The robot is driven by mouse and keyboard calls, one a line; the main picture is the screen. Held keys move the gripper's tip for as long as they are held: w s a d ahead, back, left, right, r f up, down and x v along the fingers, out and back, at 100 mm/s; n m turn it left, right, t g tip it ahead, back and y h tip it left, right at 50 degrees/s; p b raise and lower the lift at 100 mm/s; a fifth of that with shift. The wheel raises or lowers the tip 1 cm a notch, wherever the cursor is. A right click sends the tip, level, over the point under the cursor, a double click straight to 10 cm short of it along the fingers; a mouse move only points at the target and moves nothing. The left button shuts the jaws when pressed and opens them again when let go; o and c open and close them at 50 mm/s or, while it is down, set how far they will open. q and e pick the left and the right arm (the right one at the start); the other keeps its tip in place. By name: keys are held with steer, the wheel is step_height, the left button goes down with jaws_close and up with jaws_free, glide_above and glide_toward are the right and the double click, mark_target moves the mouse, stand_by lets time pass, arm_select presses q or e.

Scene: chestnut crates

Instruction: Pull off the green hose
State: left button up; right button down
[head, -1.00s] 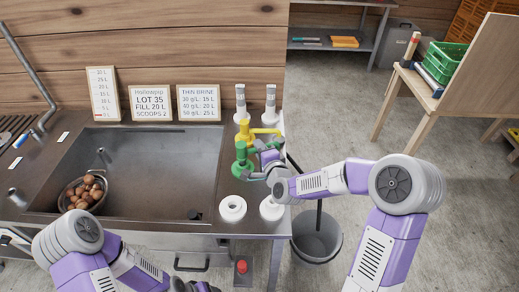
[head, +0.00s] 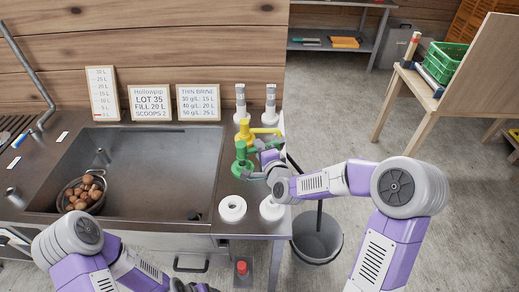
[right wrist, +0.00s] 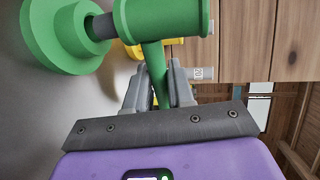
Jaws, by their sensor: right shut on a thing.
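The green hose fitting (head: 242,168) stands on the counter at the right of the sink, with a green tube running right from its top. In the right wrist view it shows as a green disc (right wrist: 62,40), a grey stem, a green cylinder (right wrist: 165,20) and a green tube (right wrist: 157,72). My right gripper (head: 262,150) is at the tube. In the right wrist view its grey fingers (right wrist: 157,88) stand on both sides of the tube, shut on it. The fingertips are partly hidden. My left arm is at the lower left; its fingers are out of sight.
A yellow fitting (head: 245,130) stands just behind the green one. Two grey-white fittings (head: 240,97) (head: 270,98) are behind that. A bucket (head: 317,240) stands on the floor to the right. The sink (head: 150,160) holds a bowl of chestnuts (head: 82,193).

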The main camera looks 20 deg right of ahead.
steer(key=shift+f, duration=1.55)
